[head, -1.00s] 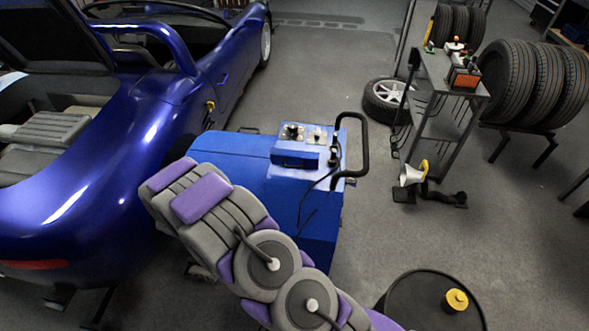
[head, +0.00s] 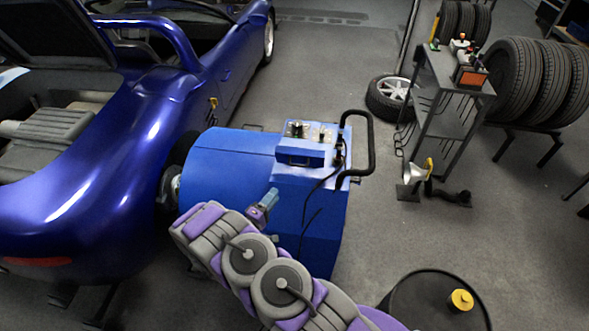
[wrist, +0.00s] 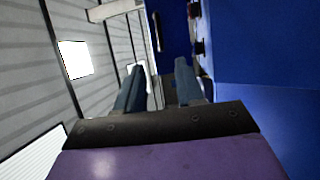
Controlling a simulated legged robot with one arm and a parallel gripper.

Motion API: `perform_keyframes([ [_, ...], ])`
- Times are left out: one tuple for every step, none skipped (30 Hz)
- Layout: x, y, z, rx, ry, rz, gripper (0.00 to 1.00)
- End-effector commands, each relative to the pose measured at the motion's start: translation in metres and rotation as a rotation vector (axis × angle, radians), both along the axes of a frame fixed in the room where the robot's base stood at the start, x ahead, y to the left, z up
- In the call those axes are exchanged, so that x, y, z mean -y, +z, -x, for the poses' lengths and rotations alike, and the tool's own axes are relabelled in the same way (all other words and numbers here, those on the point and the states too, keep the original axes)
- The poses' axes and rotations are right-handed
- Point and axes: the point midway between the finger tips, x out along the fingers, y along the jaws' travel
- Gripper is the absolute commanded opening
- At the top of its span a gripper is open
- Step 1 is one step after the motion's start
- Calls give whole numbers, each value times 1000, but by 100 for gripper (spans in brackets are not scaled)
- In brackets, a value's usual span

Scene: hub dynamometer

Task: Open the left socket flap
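The blue dynamometer cabinet (head: 228,160) stands beside the car's rear side in the head view; it fills the right of the wrist view (wrist: 265,120). Its raised control panel (head: 306,148) carries knobs and cables. I cannot make out the left socket flap in either view. My gripper (head: 272,194) is in front of the cabinet's near side, below and left of the panel. In the wrist view its two fingers (wrist: 160,68) stand apart with nothing between them, so it is open. Small dark fittings (wrist: 198,46) show on the blue surface beyond the fingers, too small to identify.
The blue car (head: 120,170) is on the left. A black handle (head: 371,145) rises at the panel's right. A grey cart (head: 445,100) with tyres behind it stands at the right. A black drum (head: 420,295) is at front right.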

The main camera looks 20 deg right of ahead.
Motion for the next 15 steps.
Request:
perform_keyframes([
  [9, 0, -4, 1, -4, -1, 37],
  [14, 1, -7, 1, -4, -1, 37],
  [20, 1, -11, 1, -5, -2, 37],
  [24, 2, -14, 0, -3, -2, 37],
  [28, 2, -17, 0, -3, -1, 37],
  [34, 3, -21, 0, -3, -1, 37],
  [38, 4, -24, 0, -3, -2, 37],
  [43, 4, -27, 1, -4, -2, 37],
  [49, 5, -31, 1, -3, -2, 37],
  [54, 6, -33, 1, -4, -2, 37],
  [58, 6, -36, 1, -4, -2, 37],
  [64, 7, -40, 1, -4, -2, 37],
  [68, 7, -43, 2, -4, -1, 37],
  [73, 8, -46, 2, -5, -2, 37],
  [79, 9, -50, 3, -3, -1, 37],
])
